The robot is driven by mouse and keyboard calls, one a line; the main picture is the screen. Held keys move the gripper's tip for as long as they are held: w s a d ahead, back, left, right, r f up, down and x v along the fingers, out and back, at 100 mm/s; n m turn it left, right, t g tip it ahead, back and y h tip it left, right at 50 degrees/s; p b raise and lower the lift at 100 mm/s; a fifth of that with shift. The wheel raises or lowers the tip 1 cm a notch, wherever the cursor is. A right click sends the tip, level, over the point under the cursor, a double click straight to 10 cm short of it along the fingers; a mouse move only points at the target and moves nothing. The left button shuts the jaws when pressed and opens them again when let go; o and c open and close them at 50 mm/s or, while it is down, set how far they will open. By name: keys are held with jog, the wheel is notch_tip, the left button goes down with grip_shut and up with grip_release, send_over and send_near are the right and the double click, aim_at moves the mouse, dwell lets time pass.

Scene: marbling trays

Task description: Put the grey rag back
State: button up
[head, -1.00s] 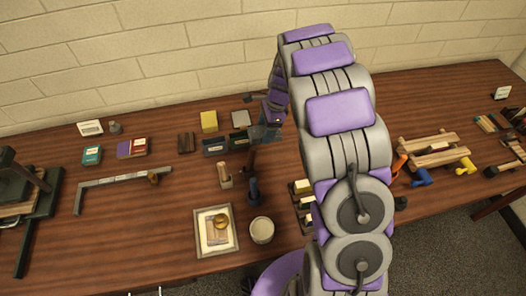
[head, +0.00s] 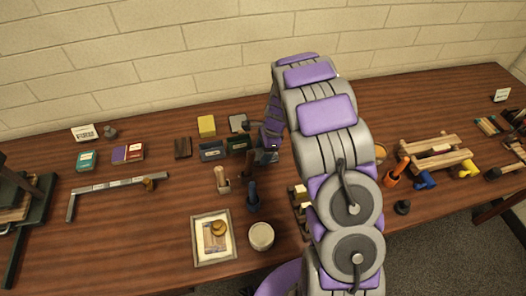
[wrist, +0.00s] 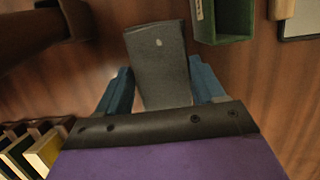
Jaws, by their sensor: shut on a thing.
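My gripper (wrist: 162,90) has blue fingers. They are shut on the grey rag (wrist: 160,62), a flat, dark grey piece with a small pale spot, which sticks out past the fingertips in the wrist view. The dark brown table top shows around and beyond the rag. In the head view my gripper (head: 266,156) is low over the middle of the table, just right of a small green open box (head: 237,145). The rag cannot be made out clearly there, and I cannot tell whether it touches the table.
The green box also shows in the wrist view (wrist: 228,22), just right of the rag. A rack of blocks (wrist: 35,155) is at lower left. A yellow block (head: 206,126), a blue-grey box (head: 212,151), a framed tray (head: 202,258) and a white tub (head: 261,236) stand nearby.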

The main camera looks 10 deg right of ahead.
jog(key=o, duration=1.1)
jog(key=shift+a, duration=0.15)
jog(key=p+v, duration=0.3)
jog(key=v, duration=0.8)
jog(key=s+r+n, duration=0.4)
jog(key=s+r, duration=0.4)
jog(key=s+a+r+n+h, duration=0.1)
jog(key=s+n, duration=0.3)
jog(key=s, duration=0.6)
jog(key=s+a+r+n+g+h, duration=0.1)
jog(key=s+r+n, duration=0.3)
jog(key=s, duration=0.6)
jog(key=s+a+r+n+h, duration=0.1)
jog(key=s+r+n, duration=0.2)
jog(key=s+n, duration=0.3)
jog(key=shift+s+a+g, duration=0.1)
jog(key=shift+s+g, duration=0.3)
jog(key=shift+s, duration=2.15)
